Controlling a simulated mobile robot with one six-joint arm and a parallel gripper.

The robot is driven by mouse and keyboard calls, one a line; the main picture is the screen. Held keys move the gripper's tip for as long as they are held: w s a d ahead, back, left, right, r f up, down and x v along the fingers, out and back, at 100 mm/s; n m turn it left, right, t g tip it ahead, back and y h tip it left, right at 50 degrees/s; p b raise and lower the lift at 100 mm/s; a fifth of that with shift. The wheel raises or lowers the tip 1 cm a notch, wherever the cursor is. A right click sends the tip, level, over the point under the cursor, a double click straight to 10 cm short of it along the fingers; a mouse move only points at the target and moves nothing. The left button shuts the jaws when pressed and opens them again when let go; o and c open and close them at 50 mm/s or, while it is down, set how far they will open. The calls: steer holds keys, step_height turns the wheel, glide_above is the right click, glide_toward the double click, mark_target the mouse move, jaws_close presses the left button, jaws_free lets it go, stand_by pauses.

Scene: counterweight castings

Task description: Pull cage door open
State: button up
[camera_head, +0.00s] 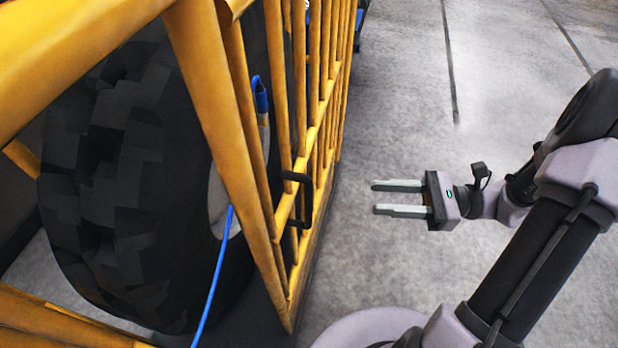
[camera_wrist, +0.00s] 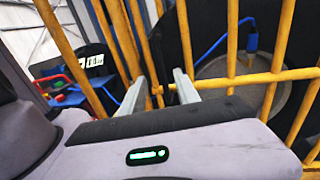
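The yellow cage door (camera_head: 325,130) is a frame of upright bars and stands at an angle beside the large black tyre. Its black handle (camera_head: 297,200) is a bracket on the door's near part. My gripper (camera_head: 372,197) is open and empty, to the right of the handle and apart from it, with its two fingers pointing at the door. In the wrist view, yellow bars (camera_wrist: 185,85) stand in front of my open fingers (camera_wrist: 166,85).
The large tyre (camera_head: 130,190) sits inside the yellow cage frame (camera_head: 70,50). A blue hose (camera_head: 213,280) hangs by the tyre. Bare concrete floor (camera_head: 400,120) lies open to the right of the door. Blue and red items (camera_wrist: 60,88) show beyond the bars.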

mark_target(309, 195)
steer(key=a+b, duration=0.1)
steer(key=a, duration=0.4)
steer(key=w+a+b, duration=0.1)
steer(key=a, duration=0.4)
steer(key=w+a+b, duration=0.1)
steer(key=a, duration=0.4)
steer(key=shift+w, duration=0.1)
jaws_close()
stand_by(0.6)
